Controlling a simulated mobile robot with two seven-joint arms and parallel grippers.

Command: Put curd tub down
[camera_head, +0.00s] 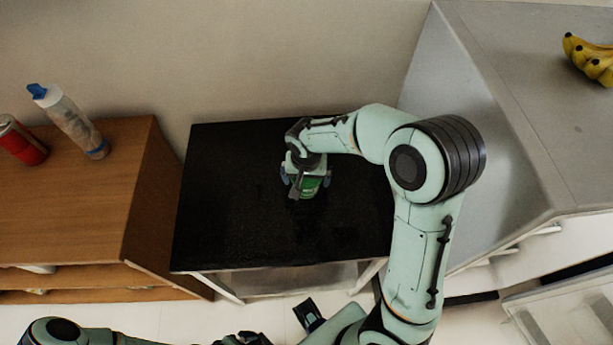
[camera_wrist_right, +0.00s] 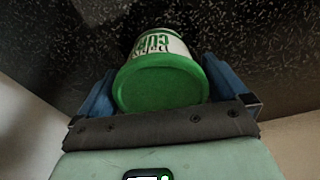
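The curd tub (camera_head: 309,188) is white with green lettering and a green end, over the middle of the black tabletop (camera_head: 235,215). My right gripper (camera_head: 306,184) reaches down to it, with blue fingers on both sides. In the right wrist view the tub's green end (camera_wrist_right: 160,88) faces the camera, and the fingers (camera_wrist_right: 160,85) press against its sides. I cannot tell whether the tub touches the tabletop, as its far end is hidden. My left gripper (camera_head: 247,339) shows only in part at the bottom edge; its fingers are not clear.
A wooden cabinet (camera_head: 75,215) on the left bears a red can (camera_head: 22,143) and a bottle with a blue cap (camera_head: 72,122). A grey counter (camera_head: 520,130) with bananas (camera_head: 592,58) stands on the right. The tabletop around the tub is clear.

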